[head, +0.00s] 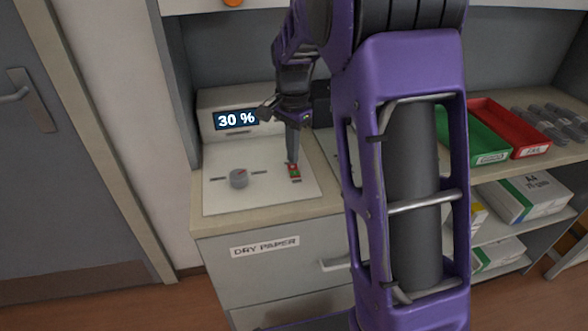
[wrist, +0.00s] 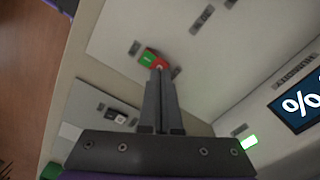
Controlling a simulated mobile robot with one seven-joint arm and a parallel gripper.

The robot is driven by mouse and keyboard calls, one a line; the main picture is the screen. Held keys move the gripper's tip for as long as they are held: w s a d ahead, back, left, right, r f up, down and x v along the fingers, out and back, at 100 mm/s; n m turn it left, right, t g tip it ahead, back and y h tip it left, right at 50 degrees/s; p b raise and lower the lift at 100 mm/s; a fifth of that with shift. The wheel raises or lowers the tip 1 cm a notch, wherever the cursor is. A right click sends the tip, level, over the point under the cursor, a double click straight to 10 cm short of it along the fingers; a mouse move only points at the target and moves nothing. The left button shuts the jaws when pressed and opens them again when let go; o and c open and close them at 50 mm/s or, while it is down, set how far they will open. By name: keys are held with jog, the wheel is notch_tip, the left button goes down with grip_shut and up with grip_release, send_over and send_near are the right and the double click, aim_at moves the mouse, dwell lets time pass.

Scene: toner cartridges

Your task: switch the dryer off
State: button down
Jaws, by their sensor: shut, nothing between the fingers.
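The dryer's white panel (head: 218,200) lies on the counter. A rocker switch (head: 294,171) with a red and a green half sits on its right side; it also shows in the wrist view (wrist: 153,59). My gripper (head: 292,159) is shut and empty, pointing down at the switch. In the wrist view its fingertips (wrist: 160,70) are at the red half, and the green half is clear of them. I cannot tell whether they touch it or which half is pressed in. The display (head: 236,119) behind the panel is lit and reads 30 %.
A drawer labelled DRY PAPER (head: 265,246) is below. A green tray (head: 484,143) and a red tray (head: 512,128) stand to the right. In the wrist view, a small green light (wrist: 249,142) shows near the display.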

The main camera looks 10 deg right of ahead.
aim_at(293, 166)
jog(key=shift+f+b, duration=0.55)
jog(key=shift+f, duration=0.45)
dwell(0.4)
notch_tip(293, 166, up, 7)
jog(key=p, duration=0.6)
jog(key=shift+r, duration=0.1)
dwell(0.5)
